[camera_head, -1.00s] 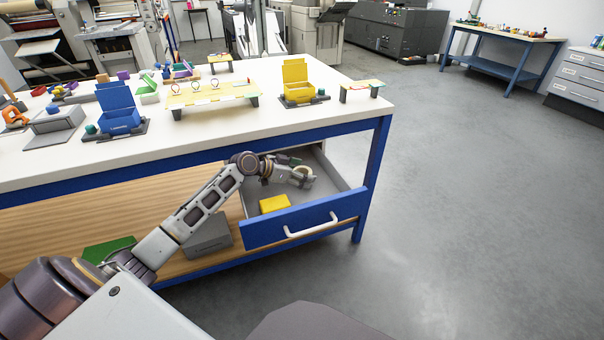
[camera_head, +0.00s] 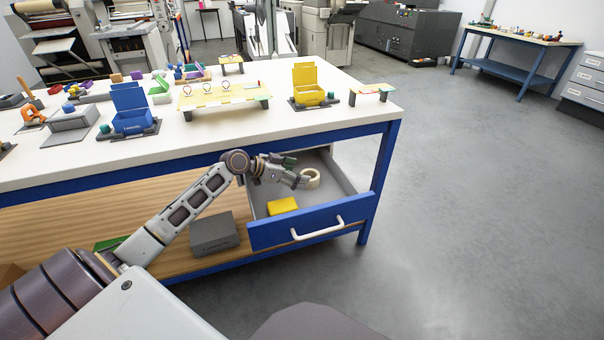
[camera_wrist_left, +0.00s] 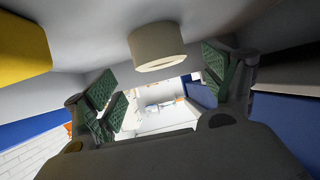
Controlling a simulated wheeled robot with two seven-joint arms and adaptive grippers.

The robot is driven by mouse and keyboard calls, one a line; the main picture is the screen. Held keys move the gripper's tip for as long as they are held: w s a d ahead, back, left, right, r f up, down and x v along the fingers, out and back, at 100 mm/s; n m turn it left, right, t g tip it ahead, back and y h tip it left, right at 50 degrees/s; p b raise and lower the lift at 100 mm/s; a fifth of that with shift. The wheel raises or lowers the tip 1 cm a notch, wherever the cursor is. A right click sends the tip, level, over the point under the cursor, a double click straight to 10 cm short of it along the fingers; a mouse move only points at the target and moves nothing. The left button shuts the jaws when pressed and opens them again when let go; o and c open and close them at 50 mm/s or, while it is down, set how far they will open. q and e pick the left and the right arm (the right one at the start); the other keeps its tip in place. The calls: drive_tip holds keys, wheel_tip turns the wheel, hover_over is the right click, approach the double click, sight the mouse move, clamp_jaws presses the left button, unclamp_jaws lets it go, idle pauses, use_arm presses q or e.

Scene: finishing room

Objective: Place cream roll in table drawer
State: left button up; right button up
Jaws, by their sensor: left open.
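The cream roll (camera_head: 311,178), a pale ring, is inside the open table drawer, near its right side. The drawer has a blue front (camera_head: 268,234) with a white handle and a grey inside. My left gripper (camera_head: 296,174) reaches into the drawer from the left, open, just left of the roll. In the left wrist view the roll (camera_wrist_left: 158,46) lies against the grey drawer floor, beyond and between the spread green-padded fingers (camera_wrist_left: 160,88), with a gap to each pad. My right gripper is not in view.
A yellow block (camera_head: 283,206) lies in the drawer near its front. The tabletop (camera_head: 215,133) above holds a blue box (camera_head: 131,120), a yellow box (camera_head: 308,95) and several small items. A grey box (camera_head: 214,236) stands on the lower shelf. The floor at right is clear.

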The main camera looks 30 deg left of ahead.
use_arm(q)
drive_tip(key=shift+v, duration=0.8)
idle(0.9)
